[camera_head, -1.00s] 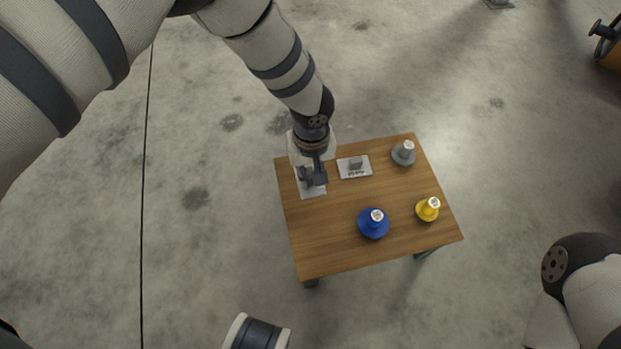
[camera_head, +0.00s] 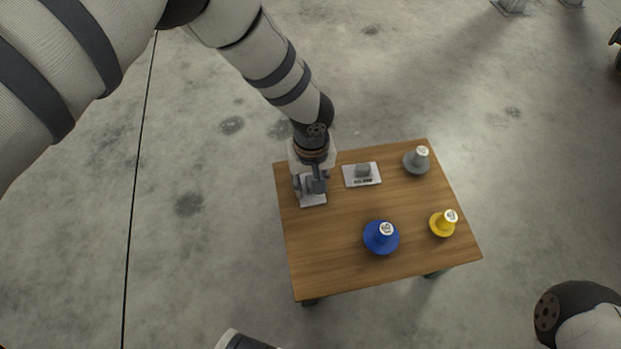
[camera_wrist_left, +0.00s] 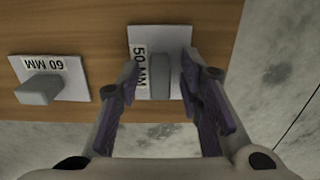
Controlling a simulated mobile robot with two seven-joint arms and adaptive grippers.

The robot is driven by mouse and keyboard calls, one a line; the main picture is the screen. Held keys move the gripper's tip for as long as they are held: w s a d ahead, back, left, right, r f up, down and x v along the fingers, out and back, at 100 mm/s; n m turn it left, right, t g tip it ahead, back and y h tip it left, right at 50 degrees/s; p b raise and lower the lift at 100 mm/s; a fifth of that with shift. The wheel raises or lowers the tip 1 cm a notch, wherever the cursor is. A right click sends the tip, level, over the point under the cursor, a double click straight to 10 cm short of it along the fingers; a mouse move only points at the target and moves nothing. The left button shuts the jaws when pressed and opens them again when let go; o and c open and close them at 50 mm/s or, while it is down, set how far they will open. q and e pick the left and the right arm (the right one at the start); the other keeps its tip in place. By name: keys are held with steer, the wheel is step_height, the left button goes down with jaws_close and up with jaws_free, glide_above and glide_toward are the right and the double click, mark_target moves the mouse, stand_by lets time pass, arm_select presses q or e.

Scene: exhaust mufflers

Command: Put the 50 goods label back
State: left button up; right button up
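The 50 MM label (camera_wrist_left: 160,37) is a white plate with a grey block (camera_wrist_left: 160,76) on it, lying at the table's edge in the left wrist view. In the head view this plate (camera_head: 313,200) lies near the table's far left corner, partly hidden by my left gripper (camera_head: 311,186). In the left wrist view my left gripper (camera_wrist_left: 160,82) is open, with one finger on each side of the block and gaps visible on both sides. My right gripper is not in view; part of my right arm shows at the lower right of the head view.
The 60 MM label (camera_head: 361,181), also with a grey block, lies to the right on the wooden table (camera_head: 325,260). The table's front left is clear.

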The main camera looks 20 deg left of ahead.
arm_select(q)
step_height(320, 180, up, 12)
steer(key=p, duration=0.4)
steer(key=shift+r+p, duration=0.2)
steer(key=shift+p, duration=0.15)
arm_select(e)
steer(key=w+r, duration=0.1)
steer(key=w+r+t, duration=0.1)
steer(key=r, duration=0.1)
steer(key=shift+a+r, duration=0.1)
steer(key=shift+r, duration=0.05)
arm_select(q)
steer(key=shift+s, duration=0.1)
